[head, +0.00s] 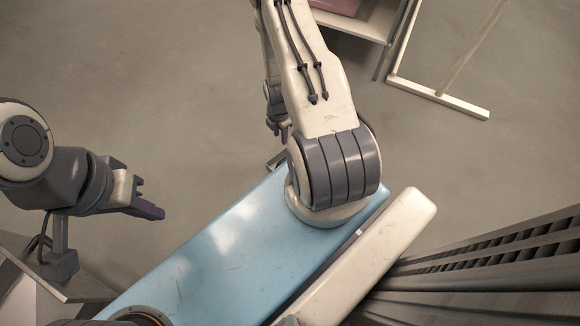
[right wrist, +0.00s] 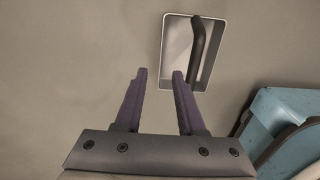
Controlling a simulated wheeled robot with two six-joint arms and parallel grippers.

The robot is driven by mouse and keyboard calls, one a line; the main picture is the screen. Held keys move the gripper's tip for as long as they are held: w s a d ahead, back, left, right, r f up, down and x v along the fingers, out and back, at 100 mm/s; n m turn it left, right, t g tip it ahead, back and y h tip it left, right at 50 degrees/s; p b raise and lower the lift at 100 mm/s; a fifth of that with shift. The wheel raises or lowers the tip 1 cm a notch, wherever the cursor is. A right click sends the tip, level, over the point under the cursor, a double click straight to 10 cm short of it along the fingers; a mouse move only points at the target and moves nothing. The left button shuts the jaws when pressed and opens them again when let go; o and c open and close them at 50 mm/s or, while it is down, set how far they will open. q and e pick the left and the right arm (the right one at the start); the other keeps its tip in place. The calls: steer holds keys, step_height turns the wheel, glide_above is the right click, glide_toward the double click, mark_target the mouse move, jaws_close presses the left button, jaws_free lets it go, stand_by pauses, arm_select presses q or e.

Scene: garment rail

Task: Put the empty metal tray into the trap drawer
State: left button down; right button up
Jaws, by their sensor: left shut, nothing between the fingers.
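A pale rectangular panel with a light rim (right wrist: 178,42) and a dark curved bar across it shows ahead of my right gripper in the right wrist view. I cannot tell whether it is the metal tray or part of a drawer. My right gripper (right wrist: 160,73) is open, with nothing between its fingers; it shows small beside its arm in the head view (head: 281,132). The panel lies beyond the fingertips, to the right. My left gripper (head: 152,200) is shut and empty at the left of the head view. No trap drawer can be made out.
A pale shelf (head: 365,22) with a pinkish thing (head: 338,6) on it stands at the top of the head view. A white foot bar with a slim upright (head: 440,97) is to its right. The grey-brown floor (head: 150,80) is clear at upper left.

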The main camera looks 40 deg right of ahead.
mark_target(281, 152)
steer(key=f+b, duration=0.1)
steer(key=f, duration=0.1)
steer(key=f+b, duration=0.1)
steer(key=f, duration=0.1)
steer(key=f+b, duration=0.1)
steer(key=f, duration=0.2)
steer(key=shift+s+d, duration=0.15)
steer(key=shift+s, duration=0.1)
steer(key=f+b, duration=0.4)
steer(key=f, duration=0.1)
steer(key=shift+w+a+b, duration=0.15)
steer(key=shift+a+b, duration=0.2)
steer(key=shift+a, duration=0.05)
steer(key=shift+r, duration=0.1)
steer(key=shift+c, duration=0.3)
jaws_close()
